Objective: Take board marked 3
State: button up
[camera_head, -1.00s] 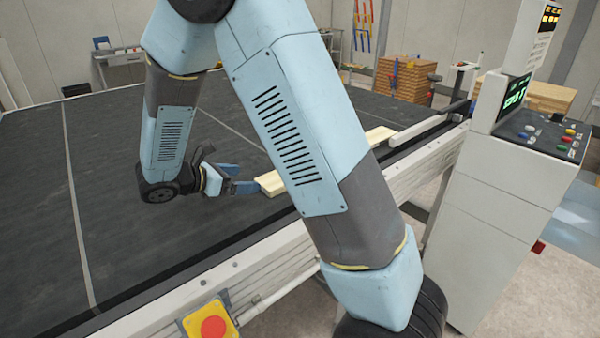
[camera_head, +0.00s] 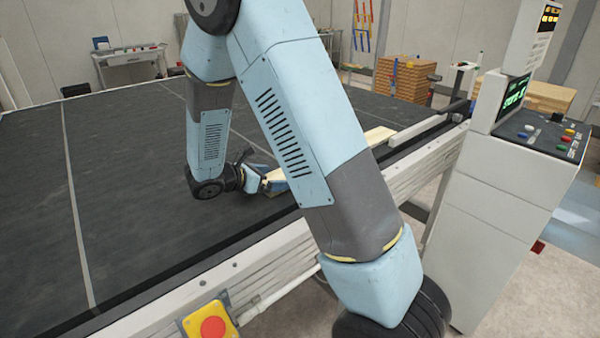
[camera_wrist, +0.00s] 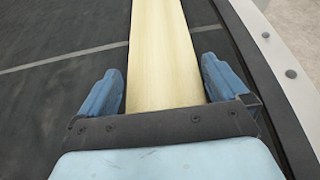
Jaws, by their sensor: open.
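A pale wooden board (camera_wrist: 163,62) lies on the dark conveyor belt (camera_head: 120,150). In the wrist view it runs away from me between the two blue fingers of my gripper (camera_wrist: 163,88). The fingers are open, one on each side of the board, with a small gap showing at each side. No number shows on the visible part of the board. In the head view my gripper (camera_head: 270,181) is at the board's near end, and my arm hides the board's middle. The board's far end (camera_head: 379,135) shows right of my arm.
A long grey bar (camera_head: 418,130) stands along the belt's right edge beyond the board. A control cabinet (camera_head: 490,195) with a screen stands at the right. A red stop button (camera_head: 213,327) is on the near frame. The belt left of my arm is clear.

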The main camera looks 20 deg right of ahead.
jog(key=x, duration=0.2)
jog(key=shift+w+d+f, duration=0.1)
jog(key=shift+d, duration=0.2)
jog(key=c, duration=0.8)
jog(key=shift+c, duration=0.2)
jog(key=shift+r, duration=0.3)
jog(key=r, duration=0.3)
jog(key=shift+s+d+r, duration=0.15)
jog(key=shift+s+r, duration=0.1)
jog(key=shift+s, duration=0.05)
jog(key=s+d+r, duration=0.7)
jog(key=s+r, duration=0.2)
jog(key=s, duration=0.2)
jog(key=shift+d, duration=0.35)
